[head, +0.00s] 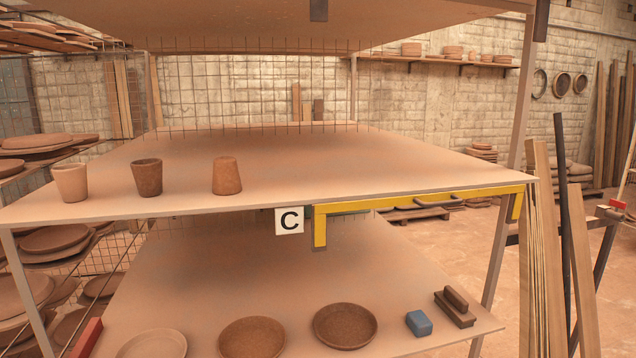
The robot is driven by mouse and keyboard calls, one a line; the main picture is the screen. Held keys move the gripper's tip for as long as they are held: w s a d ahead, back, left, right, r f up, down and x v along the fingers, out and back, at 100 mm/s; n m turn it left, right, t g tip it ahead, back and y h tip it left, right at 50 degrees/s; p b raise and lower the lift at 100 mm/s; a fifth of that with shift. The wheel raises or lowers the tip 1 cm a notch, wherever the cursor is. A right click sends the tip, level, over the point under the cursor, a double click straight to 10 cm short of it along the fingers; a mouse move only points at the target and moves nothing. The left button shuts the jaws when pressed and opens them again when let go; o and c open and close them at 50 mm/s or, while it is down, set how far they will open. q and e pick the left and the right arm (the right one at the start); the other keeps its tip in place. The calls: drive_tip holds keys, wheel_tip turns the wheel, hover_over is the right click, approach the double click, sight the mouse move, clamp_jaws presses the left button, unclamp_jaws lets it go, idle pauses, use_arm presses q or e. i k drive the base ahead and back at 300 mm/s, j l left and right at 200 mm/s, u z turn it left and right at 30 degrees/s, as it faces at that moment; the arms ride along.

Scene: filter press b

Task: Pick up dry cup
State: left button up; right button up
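Three clay cups stand in a row near the front edge of the upper shelf board (300,165), towards its left. The leftmost cup (71,184) is the palest, a light pinkish tan that looks dry, and stands upright. The middle cup (147,178) is darker brown and upright. The third cup (227,176) is medium brown and upside down, with its wide rim on the board. The cups are apart from one another. Neither of my grippers shows in the head view.
A white sign with a C (289,221) and a yellow bracket (420,200) hang at the board's front edge. The lower shelf holds clay dishes (345,325), a blue block (419,323) and a brown block tool (455,307). The upper board's middle and right are clear.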

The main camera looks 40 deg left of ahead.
sight(70, 179)
drive_tip(key=u, duration=2.4)
